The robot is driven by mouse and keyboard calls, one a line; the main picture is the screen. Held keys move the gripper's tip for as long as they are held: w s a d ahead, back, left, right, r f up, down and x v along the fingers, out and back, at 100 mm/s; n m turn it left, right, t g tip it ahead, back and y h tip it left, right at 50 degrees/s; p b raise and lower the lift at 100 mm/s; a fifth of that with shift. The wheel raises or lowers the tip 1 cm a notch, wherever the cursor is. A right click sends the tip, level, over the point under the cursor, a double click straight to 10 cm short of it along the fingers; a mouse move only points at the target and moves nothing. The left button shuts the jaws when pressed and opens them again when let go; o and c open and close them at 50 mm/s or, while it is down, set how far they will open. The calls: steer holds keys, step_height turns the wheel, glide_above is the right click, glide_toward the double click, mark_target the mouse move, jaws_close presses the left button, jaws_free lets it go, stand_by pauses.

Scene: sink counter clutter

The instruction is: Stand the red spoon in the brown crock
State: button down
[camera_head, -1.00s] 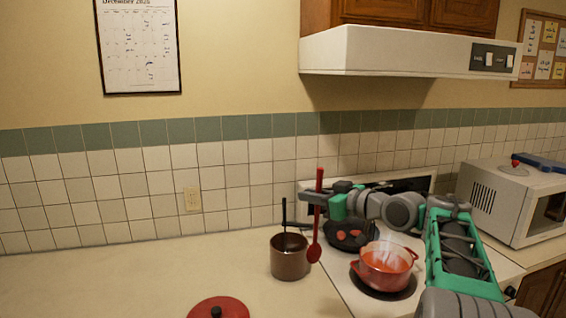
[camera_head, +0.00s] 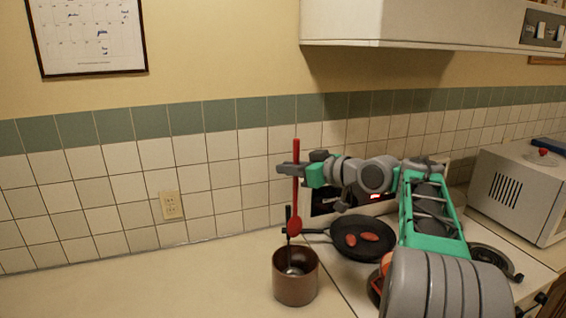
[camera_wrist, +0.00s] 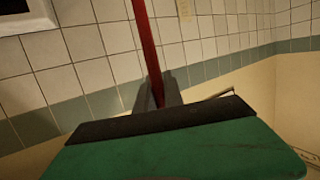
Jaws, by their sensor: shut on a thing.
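The red spoon (camera_head: 297,190) hangs upright, bowl down, in my gripper (camera_head: 291,171), which is shut on its handle. Its bowl is just above the brown crock (camera_head: 296,283), near the crock's back rim and beside a dark handle that sticks up out of the crock. The crock stands upright on the counter and holds that dark-handled utensil. In the wrist view the red handle (camera_wrist: 148,50) runs up from between the fingers (camera_wrist: 157,92). The crock is not visible there.
A black pan (camera_head: 365,238) with red pieces in it sits on the stove right of the crock. A white microwave (camera_head: 515,190) stands at right. The counter left of the crock is clear.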

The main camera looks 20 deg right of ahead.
steer(key=b, duration=0.4)
glide_above(297, 219)
steer(key=w+a, duration=0.1)
steer(key=w, duration=0.1)
step_height(297, 219, down, 6)
steer(key=r, duration=0.1)
step_height(297, 219, down, 10)
steer(key=b, duration=0.7)
steer(key=shift+w+a+r+b, duration=0.1)
steer(key=shift+w+a+b, duration=0.05)
steer(key=shift+b, duration=0.2)
steer(key=c, duration=1.4)
jaws_free()
steer(key=b+v, duration=0.1)
steer(key=v, duration=0.7)
steer(key=shift+a, duration=0.1)
